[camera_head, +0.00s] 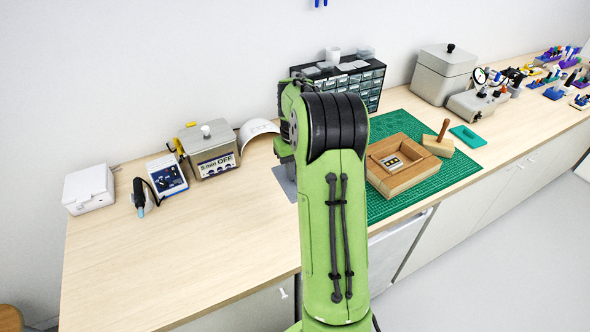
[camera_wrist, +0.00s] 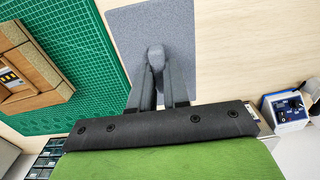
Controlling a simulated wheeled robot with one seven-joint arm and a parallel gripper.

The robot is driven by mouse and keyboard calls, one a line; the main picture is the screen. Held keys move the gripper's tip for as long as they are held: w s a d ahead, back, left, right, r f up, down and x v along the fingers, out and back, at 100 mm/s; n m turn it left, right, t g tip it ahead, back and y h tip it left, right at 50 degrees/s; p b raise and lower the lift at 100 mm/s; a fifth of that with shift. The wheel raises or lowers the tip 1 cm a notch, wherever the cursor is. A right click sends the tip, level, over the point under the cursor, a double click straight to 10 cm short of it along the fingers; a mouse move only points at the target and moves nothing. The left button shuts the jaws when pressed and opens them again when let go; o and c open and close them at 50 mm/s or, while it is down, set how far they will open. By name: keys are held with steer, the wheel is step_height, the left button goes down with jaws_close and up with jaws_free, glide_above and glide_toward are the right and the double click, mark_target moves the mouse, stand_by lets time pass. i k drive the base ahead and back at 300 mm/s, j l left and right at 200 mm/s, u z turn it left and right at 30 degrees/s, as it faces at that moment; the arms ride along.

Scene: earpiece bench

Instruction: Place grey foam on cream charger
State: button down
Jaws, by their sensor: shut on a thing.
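In the wrist view my gripper (camera_wrist: 158,82) is shut on a small rounded dark grey piece, which looks like the grey foam (camera_wrist: 155,55). The piece shows at the fingertips, over a flat grey mat (camera_wrist: 180,22). I cannot tell whether it touches the mat. In the head view my arm hides the gripper and the foam. No thing is clearly the cream charger; a small off-white box (camera_head: 90,189) at the far left of the bench may be it.
A green cutting mat (camera_head: 458,172) holds a wooden box (camera_head: 400,186) and a wooden block with a handle (camera_head: 439,146). A blue-fronted device (camera_head: 168,178), a metal tank (camera_head: 212,155) and a curved white piece (camera_head: 258,130) stand along the back left. The front left bench is clear.

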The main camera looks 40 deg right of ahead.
mark_target(391, 161)
steer(key=k+l+u, duration=0.1)
steer(key=l, duration=0.35)
steer(key=k+l+u, duration=0.15)
steer(key=l, duration=0.25)
steer(key=k+l+u, duration=0.1)
steer(key=l, duration=0.3)
steer(key=k+l+u, duration=0.15)
steer(key=l, duration=0.25)
